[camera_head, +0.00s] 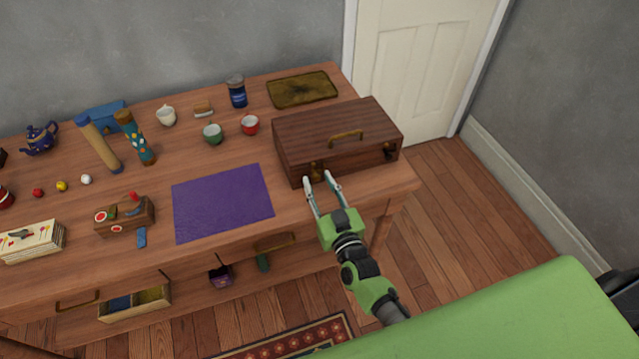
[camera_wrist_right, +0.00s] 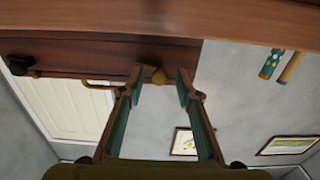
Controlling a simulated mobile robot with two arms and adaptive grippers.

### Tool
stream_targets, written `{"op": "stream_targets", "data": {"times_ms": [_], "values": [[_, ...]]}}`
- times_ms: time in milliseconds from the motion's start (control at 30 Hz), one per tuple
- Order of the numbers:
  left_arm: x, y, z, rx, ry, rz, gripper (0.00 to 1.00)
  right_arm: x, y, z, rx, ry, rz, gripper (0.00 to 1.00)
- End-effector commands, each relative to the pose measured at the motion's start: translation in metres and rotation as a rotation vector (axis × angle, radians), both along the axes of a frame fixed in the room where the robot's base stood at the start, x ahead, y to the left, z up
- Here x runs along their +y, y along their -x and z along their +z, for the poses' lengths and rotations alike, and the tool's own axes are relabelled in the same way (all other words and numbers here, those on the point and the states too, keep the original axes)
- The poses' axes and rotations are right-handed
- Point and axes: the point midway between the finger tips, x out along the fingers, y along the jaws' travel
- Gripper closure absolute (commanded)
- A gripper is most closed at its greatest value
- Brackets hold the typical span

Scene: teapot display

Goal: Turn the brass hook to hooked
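A dark wooden case (camera_head: 300,140) lies shut at the right end of the table, with a brass handle (camera_head: 346,135) on its top. My right gripper (camera_head: 318,181) is open at the left part of the front face. In the right wrist view, which looks upside down, the hook (camera_wrist_right: 156,74) shows between the open fingertips (camera_wrist_right: 158,77); I cannot tell whether they touch it. My left gripper is not in view.
A purple mat (camera_head: 222,203) lies left of the case.

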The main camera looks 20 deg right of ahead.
Motion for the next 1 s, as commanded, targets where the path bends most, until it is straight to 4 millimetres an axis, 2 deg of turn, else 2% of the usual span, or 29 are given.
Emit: {"op": "stream_targets", "data": {"times_ms": [100,133,233,667,1000], "values": [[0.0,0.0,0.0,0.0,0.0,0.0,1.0,0.0,0.0,0.0,0.0,0.0,0.0,0.68],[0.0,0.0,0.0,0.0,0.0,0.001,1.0,0.0,0.0,0.0,0.0,-0.001,0.0,0.73],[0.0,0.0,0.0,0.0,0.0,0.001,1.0,0.0,0.0,0.0,0.0,-0.001,0.0,0.99],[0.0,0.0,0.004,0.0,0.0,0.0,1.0,0.0,0.0,0.001,-0.001,0.041,0.0,1.0],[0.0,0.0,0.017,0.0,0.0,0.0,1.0,0.0,0.0,0.002,-0.009,0.27,-0.001,1.0]]}}
